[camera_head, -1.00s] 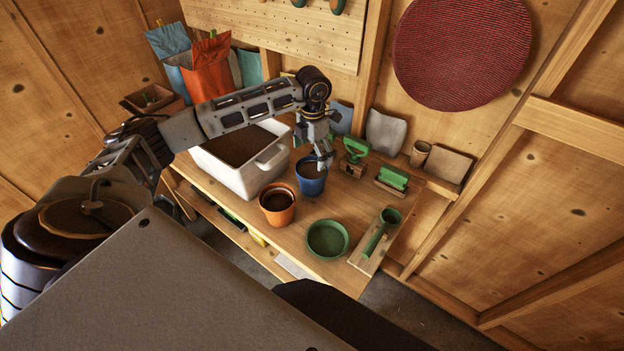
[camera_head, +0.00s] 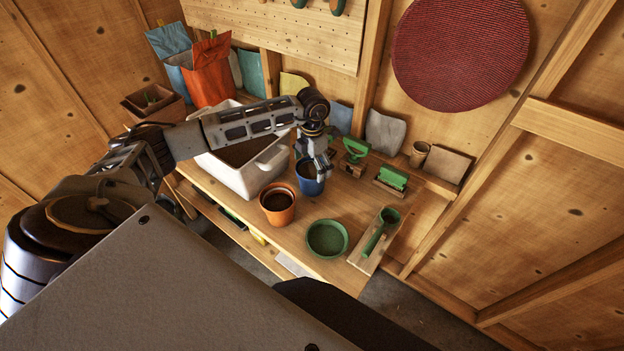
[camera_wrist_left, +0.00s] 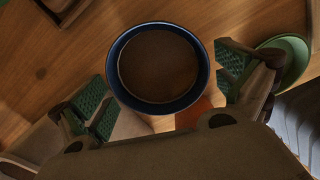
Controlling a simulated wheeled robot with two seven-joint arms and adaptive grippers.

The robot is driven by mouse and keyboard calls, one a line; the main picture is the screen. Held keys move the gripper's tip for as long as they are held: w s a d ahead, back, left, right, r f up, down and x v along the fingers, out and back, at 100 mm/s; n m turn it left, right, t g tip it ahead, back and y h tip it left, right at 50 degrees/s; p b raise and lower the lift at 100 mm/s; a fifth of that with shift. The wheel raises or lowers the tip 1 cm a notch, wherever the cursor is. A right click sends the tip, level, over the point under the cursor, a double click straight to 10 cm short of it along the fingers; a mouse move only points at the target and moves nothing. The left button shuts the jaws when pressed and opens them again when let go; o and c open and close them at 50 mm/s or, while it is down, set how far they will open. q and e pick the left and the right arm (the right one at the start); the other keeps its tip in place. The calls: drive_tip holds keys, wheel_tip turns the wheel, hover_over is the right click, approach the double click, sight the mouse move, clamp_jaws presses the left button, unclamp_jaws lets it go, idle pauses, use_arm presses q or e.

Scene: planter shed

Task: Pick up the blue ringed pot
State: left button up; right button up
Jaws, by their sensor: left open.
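The blue ringed pot (camera_head: 309,184) stands upright on the wooden bench, filled with dark soil. In the left wrist view the blue pot (camera_wrist_left: 113,66) shows from above, its round rim between the two green-padded fingers. My left gripper (camera_head: 316,172) is at the pot's top, covering part of its rim in the head view. In the left wrist view the left gripper (camera_wrist_left: 165,95) is open, with a finger on each side of the pot and gaps visible between pads and rim. My right gripper is not in view.
An orange pot (camera_head: 277,213) stands close in front of the blue pot. A white tub (camera_head: 243,178) is just left. A green saucer (camera_head: 327,250) and a green scoop on a board (camera_head: 362,262) are nearer the front. Green-handled tools (camera_head: 391,178) stand to the right.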

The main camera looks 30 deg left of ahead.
sight(312, 171)
use_arm(q)
wheel_tip(312, 171, down, 3)
drive_tip(key=shift+a+r+p, duration=0.1)
drive_tip(key=shift+r+p, duration=0.05)
drive_tip(key=shift+p, duration=0.25)
drive_tip(key=shift+f, duration=0.55)
drive_tip(key=shift+c, duration=0.3)
drive_tip(key=shift+w, duration=0.1)
drive_tip(key=c, duration=0.9)
drive_tip(key=shift+o, duration=0.2)
drive_tip(key=shift+r, duration=0.15)
drive_tip(key=shift+r, duration=0.6)
wheel_tip(312, 171, up, 16)
drive_tip(key=b, duration=0.2)
drive_tip(key=shift+r, duration=0.25)
